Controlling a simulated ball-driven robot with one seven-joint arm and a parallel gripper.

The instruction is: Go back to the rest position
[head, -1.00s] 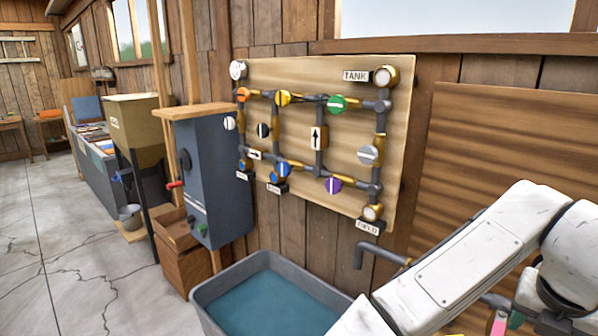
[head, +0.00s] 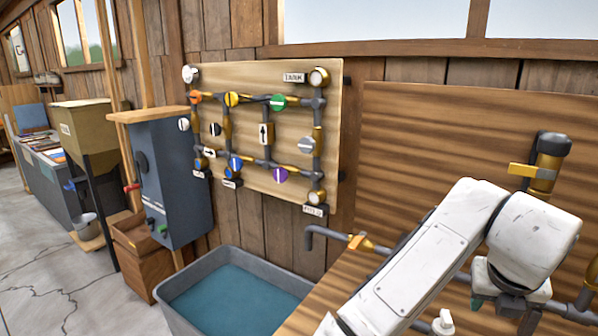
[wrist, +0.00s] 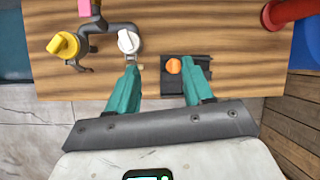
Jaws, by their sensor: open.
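My gripper (wrist: 162,80) shows in the wrist view, its two teal fingers spread apart with nothing between them. It is over the front edge of a wooden bench (wrist: 215,32). Just beyond the fingertips on the bench are a white knob (wrist: 128,41) and an orange knob (wrist: 173,66) on a dark block (wrist: 198,62). In the head view my white arm reaches across the lower right, and the gripper's fingers are mostly hidden behind it.
A yellow knob (wrist: 63,45) on a pipe fitting sits at the bench's left. A red pipe (wrist: 290,10) is at the right. In the head view, a water-filled trough (head: 180,297) stands below a valve board (head: 262,165). Cracked floor is open at left.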

